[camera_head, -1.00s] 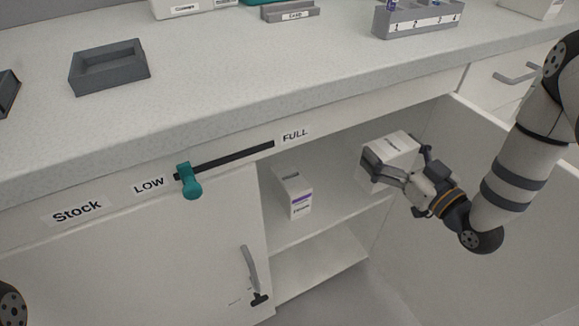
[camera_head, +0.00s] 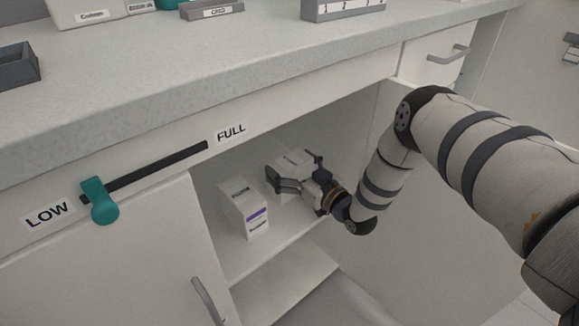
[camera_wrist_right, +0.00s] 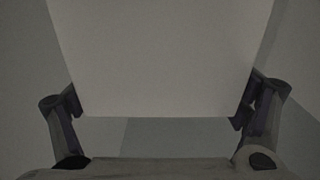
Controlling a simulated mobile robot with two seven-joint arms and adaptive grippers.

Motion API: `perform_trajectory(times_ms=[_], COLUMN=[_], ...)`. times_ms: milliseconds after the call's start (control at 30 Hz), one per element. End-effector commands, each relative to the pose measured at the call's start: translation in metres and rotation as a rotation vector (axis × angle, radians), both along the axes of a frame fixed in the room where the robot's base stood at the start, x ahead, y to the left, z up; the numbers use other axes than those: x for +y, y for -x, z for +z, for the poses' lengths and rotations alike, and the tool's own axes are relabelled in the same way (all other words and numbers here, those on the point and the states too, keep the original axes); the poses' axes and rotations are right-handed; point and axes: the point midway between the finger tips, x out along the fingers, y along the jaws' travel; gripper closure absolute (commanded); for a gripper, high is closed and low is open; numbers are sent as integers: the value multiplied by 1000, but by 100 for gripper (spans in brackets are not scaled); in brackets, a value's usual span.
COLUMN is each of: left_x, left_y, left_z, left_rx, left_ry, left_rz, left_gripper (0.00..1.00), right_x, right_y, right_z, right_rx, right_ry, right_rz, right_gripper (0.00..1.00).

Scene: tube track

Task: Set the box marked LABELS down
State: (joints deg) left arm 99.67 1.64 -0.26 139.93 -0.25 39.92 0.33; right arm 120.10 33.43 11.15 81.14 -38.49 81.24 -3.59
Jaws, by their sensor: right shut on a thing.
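A white box (camera_head: 294,160) is inside the open cabinet, above or on the upper shelf (camera_head: 285,237). I cannot tell whether its base touches the shelf, and I cannot read its marking. My right gripper (camera_head: 298,173) is shut on this box, with a finger on either side. In the right wrist view the box's plain face (camera_wrist_right: 160,60) fills the space between the two fingers. My left gripper is out of view.
Another white box with a purple stripe (camera_head: 244,208) stands on the shelf just left of the held box. The cabinet's left door (camera_head: 110,270) is closed. A teal slider (camera_head: 99,200) sits near LOW. The worktop (camera_head: 200,75) is above.

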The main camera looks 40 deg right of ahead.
Motion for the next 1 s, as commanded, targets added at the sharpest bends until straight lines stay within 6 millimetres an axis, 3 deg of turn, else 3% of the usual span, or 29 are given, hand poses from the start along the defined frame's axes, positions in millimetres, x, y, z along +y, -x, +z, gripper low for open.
perform_trajectory(times_ms=[133, 167, 200, 567, 667, 1000], left_x=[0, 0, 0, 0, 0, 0], left_y=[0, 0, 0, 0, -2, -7], left_z=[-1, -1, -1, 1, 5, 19], left_rx=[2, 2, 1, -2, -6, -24], left_ry=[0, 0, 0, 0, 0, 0], left_rz=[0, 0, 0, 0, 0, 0], left_gripper=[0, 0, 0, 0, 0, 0], right_x=[0, 0, 0, 0, -2, -8], right_y=[0, 0, 0, 0, 15, 101], right_z=[-2, -2, -1, 3, 3, 3], right_rx=[-1, 0, -1, -2, 1, 0], right_ry=[0, 0, 0, 0, 0, 0], right_rz=[0, 0, 0, 0, -1, -2], right_gripper=[39, 7, 0, 0, 0, 0])
